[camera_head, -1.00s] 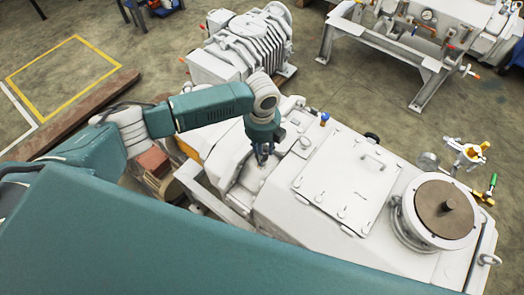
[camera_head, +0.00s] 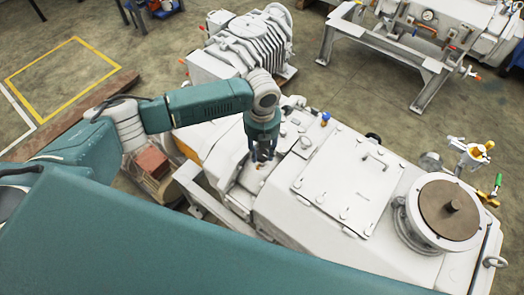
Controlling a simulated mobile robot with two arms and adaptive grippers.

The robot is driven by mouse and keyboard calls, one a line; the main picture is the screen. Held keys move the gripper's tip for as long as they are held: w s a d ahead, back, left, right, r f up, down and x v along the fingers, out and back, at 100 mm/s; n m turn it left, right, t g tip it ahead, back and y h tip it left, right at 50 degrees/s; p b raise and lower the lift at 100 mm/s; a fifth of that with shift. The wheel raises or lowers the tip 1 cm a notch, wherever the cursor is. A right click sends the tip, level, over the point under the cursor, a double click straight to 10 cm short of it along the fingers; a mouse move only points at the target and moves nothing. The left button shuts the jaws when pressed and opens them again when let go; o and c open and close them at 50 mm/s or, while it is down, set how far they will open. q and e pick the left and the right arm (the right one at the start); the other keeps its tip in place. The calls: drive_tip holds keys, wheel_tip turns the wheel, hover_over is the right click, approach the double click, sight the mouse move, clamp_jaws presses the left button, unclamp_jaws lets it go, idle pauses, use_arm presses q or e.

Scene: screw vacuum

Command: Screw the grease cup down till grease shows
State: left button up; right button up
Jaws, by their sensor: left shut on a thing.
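My left gripper (camera_head: 261,157) points down over the pale grey vacuum machine (camera_head: 290,215), left of its hatch cover. Its dark fingers are shut on a small part with a brassy spot at the fingertips, which I take to be the grease cup (camera_head: 259,167). The fingers and the small size hide most of it, so I cannot tell its thread or whether any grease shows. My right gripper is not in view.
A square hatch cover (camera_head: 345,182) with a handle and a round brown-topped port (camera_head: 449,208) stand to the right. A finned grey pump (camera_head: 245,45) is behind. A blue-capped fitting (camera_head: 325,119) rises near the gripper. Open floor lies at the left.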

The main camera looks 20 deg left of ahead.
sight(262, 154)
use_arm(q)
drive_tip(key=shift+w+m, duration=0.1)
drive_tip(key=shift+m, duration=0.2)
idle(0.4)
drive_tip(key=o, duration=1.2)
drive_tip(key=shift+c, duration=0.2)
drive_tip(key=shift+r, duration=0.1)
wheel_tip(262, 154, up, 12)
